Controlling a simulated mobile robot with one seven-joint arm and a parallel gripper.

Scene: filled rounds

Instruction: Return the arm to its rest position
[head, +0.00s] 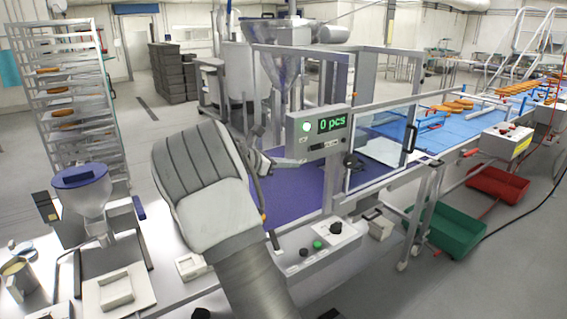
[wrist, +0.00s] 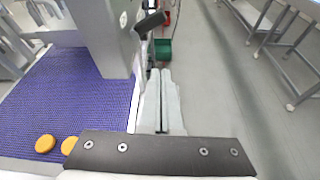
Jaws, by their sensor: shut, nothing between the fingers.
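My arm (head: 205,200) rises from the bottom of the head view and bends at a large grey padded link in front of the machine. In the wrist view my gripper (wrist: 160,72) is shut, its two pale fingers side by side with nothing between them. It points along the outer side of the machine, to the right of the purple mesh belt (wrist: 70,90). I cannot make out the fingers clearly in the head view, where the arm hides part of the machine.
The machine's frame and "0 pcs" display (head: 332,123) stand close beyond the arm. Two orange rounds (wrist: 45,144) lie near the belt's lower edge. A green crate (head: 444,232) and red crate (head: 498,185) are on the floor.

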